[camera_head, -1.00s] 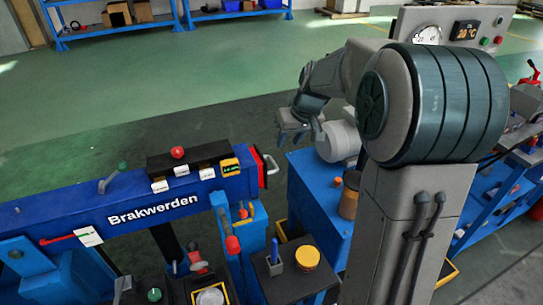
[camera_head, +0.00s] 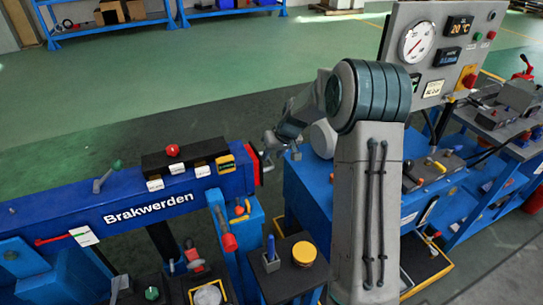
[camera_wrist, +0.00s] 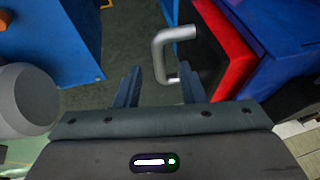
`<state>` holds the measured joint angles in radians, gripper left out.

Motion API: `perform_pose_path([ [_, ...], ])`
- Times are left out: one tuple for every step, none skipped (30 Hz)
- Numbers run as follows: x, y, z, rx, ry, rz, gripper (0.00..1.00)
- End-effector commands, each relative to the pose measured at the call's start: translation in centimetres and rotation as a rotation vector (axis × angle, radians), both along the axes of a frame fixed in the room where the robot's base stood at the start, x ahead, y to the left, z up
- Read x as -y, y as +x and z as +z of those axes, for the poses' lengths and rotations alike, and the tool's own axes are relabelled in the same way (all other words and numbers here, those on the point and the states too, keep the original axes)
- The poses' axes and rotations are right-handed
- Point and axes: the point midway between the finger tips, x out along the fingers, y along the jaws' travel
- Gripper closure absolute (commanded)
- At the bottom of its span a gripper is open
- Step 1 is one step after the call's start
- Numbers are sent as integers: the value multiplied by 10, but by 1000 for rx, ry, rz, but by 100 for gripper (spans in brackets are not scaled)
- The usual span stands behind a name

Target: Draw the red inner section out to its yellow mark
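The blue beam (camera_head: 130,213) marked "Brakwerden" lies at the left in the head view. The red inner section (camera_head: 254,163) shows as a short red end at the beam's right tip, and it is red with a dark end face in the wrist view (camera_wrist: 232,35). A grey bar handle (camera_wrist: 158,52) is fixed to that end face. My gripper (camera_wrist: 158,84) is open; the handle's lower part shows between its fingers, nearer the right one. I cannot tell whether they touch. In the head view my gripper (camera_head: 272,148) is beside the beam's end. No yellow mark is visible on the red section.
A blue cabinet (camera_head: 310,195) stands right of the beam's end. A dark stand with a yellow-topped knob (camera_head: 304,253) is in front. A gauge panel (camera_head: 440,55) stands at the right. Green floor behind the beam is open.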

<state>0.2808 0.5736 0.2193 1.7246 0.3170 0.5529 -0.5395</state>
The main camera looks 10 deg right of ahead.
Motion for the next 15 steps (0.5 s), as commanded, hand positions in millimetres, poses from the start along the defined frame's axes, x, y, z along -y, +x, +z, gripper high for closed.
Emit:
perform_pose_path([
  [-2,2,-6,-2,1,1,64],
  [-3,3,-9,-2,1,1,64],
  [-4,5,-12,-1,1,1,64],
  [-4,6,-15,-1,1,1,64],
  [-5,6,-16,-1,1,1,64],
  [-5,7,-18,-1,1,1,64],
  [-6,7,-20,-1,1,1,64],
  [-6,8,-21,-1,1,1,64],
  [-6,8,-21,0,0,0,64],
  [-6,8,-22,0,0,0,64],
  [-6,8,-22,0,0,0,64],
  [-6,8,-22,0,0,0,64],
  [-6,8,-22,0,0,0,64],
  [-6,8,-22,0,0,0,64],
  [-6,8,-22,0,0,0,64],
])
